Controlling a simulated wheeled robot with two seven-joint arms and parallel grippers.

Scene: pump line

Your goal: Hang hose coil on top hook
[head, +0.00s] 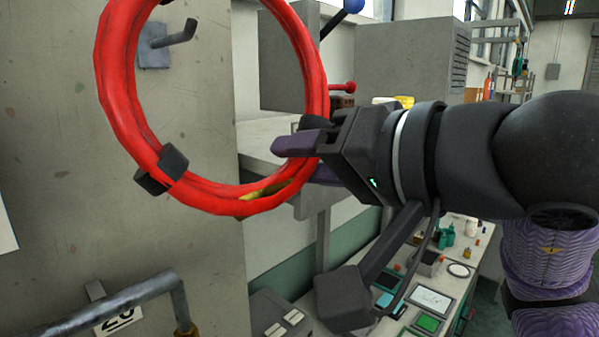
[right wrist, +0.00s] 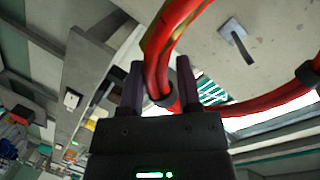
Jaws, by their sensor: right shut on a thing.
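The red hose coil (head: 112,100) is held up in front of a grey panel in the head view, its top cut off by the frame. Dark bands wrap it in places. My right gripper (head: 300,157) is shut on the coil's right side. In the right wrist view, the coil (right wrist: 160,60) passes between the two dark fingers (right wrist: 160,88). A grey hook (head: 172,40) on a square plate shows through the coil's opening, on the panel behind. The hook also shows in the right wrist view (right wrist: 236,40). The coil appears apart from it. My left gripper is not in view.
The grey panel (head: 60,200) fills the left side. A metal pipe rail (head: 110,305) with a number tag (head: 118,318) is at the lower left. A grey cabinet stands behind the coil, with a red-knobbed lever (head: 345,87). A bench with several small items lies below right.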

